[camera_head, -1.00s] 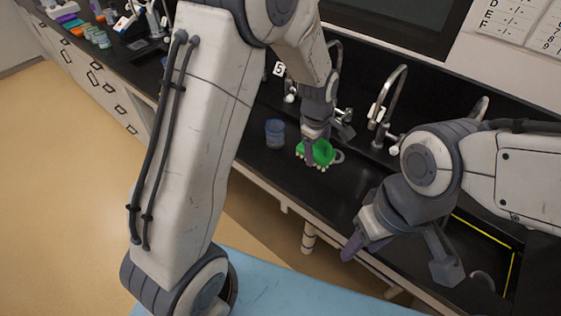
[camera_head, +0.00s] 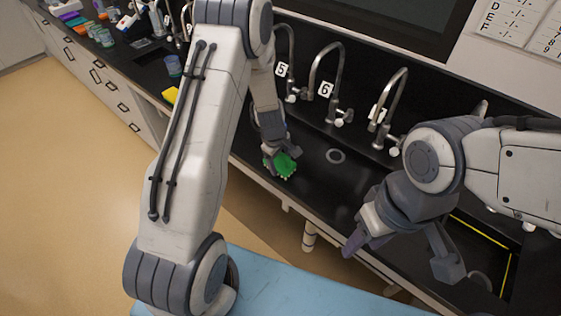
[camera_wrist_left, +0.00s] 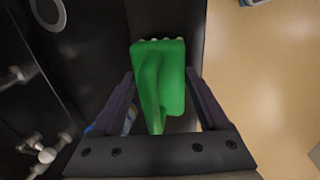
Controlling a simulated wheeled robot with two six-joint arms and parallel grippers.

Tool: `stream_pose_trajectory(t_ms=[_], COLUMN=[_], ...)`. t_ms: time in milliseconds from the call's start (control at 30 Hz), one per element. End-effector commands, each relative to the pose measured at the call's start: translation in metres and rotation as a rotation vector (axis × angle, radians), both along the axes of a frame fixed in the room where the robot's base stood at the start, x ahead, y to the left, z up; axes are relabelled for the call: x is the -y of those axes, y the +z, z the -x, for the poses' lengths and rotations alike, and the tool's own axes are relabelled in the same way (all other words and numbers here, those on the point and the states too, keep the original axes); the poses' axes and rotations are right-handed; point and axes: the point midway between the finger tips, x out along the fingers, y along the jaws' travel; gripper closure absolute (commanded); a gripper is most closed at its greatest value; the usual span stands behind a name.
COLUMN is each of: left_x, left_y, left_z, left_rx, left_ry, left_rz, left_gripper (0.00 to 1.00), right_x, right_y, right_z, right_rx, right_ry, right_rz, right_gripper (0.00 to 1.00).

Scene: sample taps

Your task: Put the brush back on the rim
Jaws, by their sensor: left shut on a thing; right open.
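A green brush (camera_head: 286,168) with pale bristle tufts is in my left gripper (camera_head: 277,157), over the black bench near its front edge. In the left wrist view the brush (camera_wrist_left: 172,82) shows between the two fingers of my left gripper (camera_wrist_left: 161,88), with its pale tufts at the far end. Whether it touches the bench is unclear. A yellow-edged basin rim (camera_head: 484,230) shows at the right, partly hidden by my right arm.
Taps with white knobs stand along the back, one by the number 6 plate (camera_head: 326,89). A grey ring (camera_head: 335,156) lies on the bench, right of the brush.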

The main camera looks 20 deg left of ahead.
Motion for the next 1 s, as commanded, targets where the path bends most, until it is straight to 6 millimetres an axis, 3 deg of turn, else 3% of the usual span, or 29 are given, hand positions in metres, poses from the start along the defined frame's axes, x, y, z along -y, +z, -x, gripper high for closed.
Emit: stream_pose_trajectory(t_ms=[367,400,433,767,1000], left_x=[0.000,0.000,0.000,0.000,-0.002], left_y=[-0.006,-0.004,-0.004,-0.001,0.034], left_z=[0.000,0.000,0.000,0.000,0.004], left_rx=[0.001,0.001,0.001,0.001,0.008], left_ry=[-0.001,-0.001,-0.001,-0.001,0.000], left_rz=[-0.001,-0.001,0.000,0.000,-0.001], left_gripper=[0.75,0.12,0.00,0.00,0.00], right_x=[0.000,0.000,0.000,0.000,0.000], right_y=[-0.004,-0.003,-0.002,0.000,0.003], right_z=[0.000,0.000,0.000,0.000,0.000], right_rx=[0.000,0.000,0.000,0.000,0.000], right_ry=[0.000,0.000,0.000,0.000,0.000], right_rz=[0.000,0.000,0.000,0.000,0.000], right_gripper=[0.50,0.50,0.50,0.50,0.50])
